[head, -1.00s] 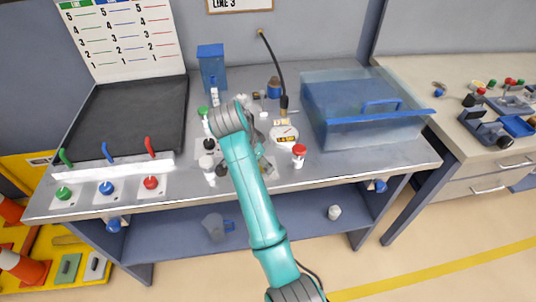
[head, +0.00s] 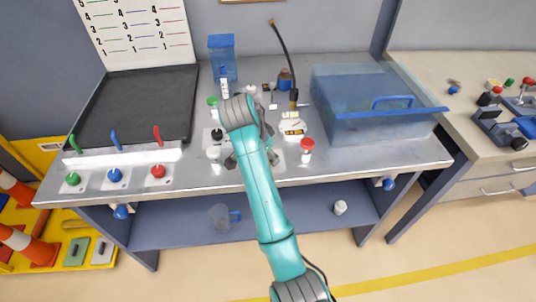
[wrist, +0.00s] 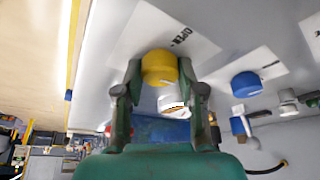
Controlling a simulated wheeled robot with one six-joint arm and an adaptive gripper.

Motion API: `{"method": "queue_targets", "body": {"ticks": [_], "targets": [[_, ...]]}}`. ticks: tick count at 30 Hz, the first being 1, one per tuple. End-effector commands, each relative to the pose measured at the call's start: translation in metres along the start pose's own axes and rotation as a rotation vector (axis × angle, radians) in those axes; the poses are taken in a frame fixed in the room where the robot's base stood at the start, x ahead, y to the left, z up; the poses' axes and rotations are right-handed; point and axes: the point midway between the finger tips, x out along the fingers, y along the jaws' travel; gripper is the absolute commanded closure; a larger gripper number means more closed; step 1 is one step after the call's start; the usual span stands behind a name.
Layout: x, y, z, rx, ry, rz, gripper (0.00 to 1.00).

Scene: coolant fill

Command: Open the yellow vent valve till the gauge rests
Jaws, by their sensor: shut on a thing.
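The yellow vent valve knob (wrist: 159,68) shows in the wrist view, beside a white plate (wrist: 200,36) lettered OPEN with an arrow. My gripper (wrist: 160,74) has one finger on each side of the knob and is shut on it. In the head view my arm hides the yellow knob and most of my gripper. A round white gauge (head: 292,126) lies on the bench just right of my wrist. Its needle is too small to read.
A red-topped valve (head: 307,146) stands right of my wrist and a green-topped one (head: 213,101) left of it. A clear blue bin (head: 365,118) fills the bench's right side. A dark tray (head: 130,110) and coloured levers lie left. A blue knob (wrist: 246,84) sits near my gripper.

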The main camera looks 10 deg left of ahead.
Motion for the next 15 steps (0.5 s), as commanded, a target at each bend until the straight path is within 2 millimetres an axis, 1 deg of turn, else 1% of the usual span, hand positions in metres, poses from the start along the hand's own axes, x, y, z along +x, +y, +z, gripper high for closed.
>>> {"method": "queue_targets", "body": {"ticks": [8,15], "targets": [[0.0006,0.0014,0.0007,-0.156,-0.001,-0.065,0.96],[0.0009,0.0029,0.0001,-0.36,-0.001,-0.15,0.96]]}}
